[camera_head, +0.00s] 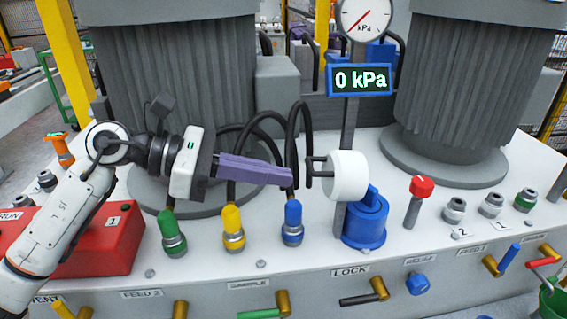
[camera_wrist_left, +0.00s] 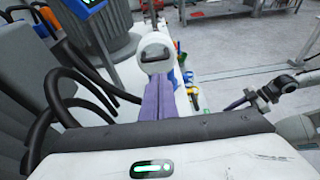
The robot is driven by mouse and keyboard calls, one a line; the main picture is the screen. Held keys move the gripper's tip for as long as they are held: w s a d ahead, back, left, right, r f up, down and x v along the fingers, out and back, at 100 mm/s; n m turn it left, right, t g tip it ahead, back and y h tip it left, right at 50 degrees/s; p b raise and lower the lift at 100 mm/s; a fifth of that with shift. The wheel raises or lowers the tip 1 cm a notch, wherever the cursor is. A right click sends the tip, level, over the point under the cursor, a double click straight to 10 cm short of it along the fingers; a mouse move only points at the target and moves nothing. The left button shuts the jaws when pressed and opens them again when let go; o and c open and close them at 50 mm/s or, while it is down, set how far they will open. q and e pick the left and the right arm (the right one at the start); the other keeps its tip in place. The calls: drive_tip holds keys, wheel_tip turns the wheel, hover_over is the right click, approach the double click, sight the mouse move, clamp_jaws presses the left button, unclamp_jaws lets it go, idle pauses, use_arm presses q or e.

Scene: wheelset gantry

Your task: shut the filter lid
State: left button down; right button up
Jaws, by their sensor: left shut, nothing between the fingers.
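The filter lid (camera_head: 348,176) is a white round cap with a dark handle on its left face. It stands on edge above the blue filter housing (camera_head: 365,228), joined by a blue hinge piece, so it is open. The lid also shows in the left wrist view (camera_wrist_left: 155,46), straight beyond the fingers. My left gripper (camera_head: 290,179) has purple fingers, shut and empty, pointing right at the handle with a small gap in the picture; contact is not clear. My right gripper (camera_wrist_left: 228,106) shows small in the left wrist view; its finger opening cannot be made out.
Black hoses (camera_head: 296,135) rise just behind my left fingertips. A yellow-capped fitting (camera_head: 232,222) and a blue-capped fitting (camera_head: 292,218) stand below. The gauge post (camera_head: 349,128) is behind the lid. A red-topped valve (camera_head: 420,188) stands to the right. A red box (camera_head: 95,240) lies at left.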

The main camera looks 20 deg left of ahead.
sight(331, 176)
use_arm(q)
drive_tip(key=shift+w+d+r, duration=0.2)
drive_tip(key=shift+d+r, duration=0.05)
drive_tip(key=shift+d, duration=0.2)
drive_tip(key=shift+w+d+r, duration=0.15)
drive_tip(key=shift+d+r, duration=0.1)
drive_tip(key=shift+d, duration=0.2)
drive_tip(key=shift+w+d+r+y+p, duration=0.15)
drive_tip(key=shift+r+y+p, duration=0.3)
drive_tip(key=shift+p, duration=0.65)
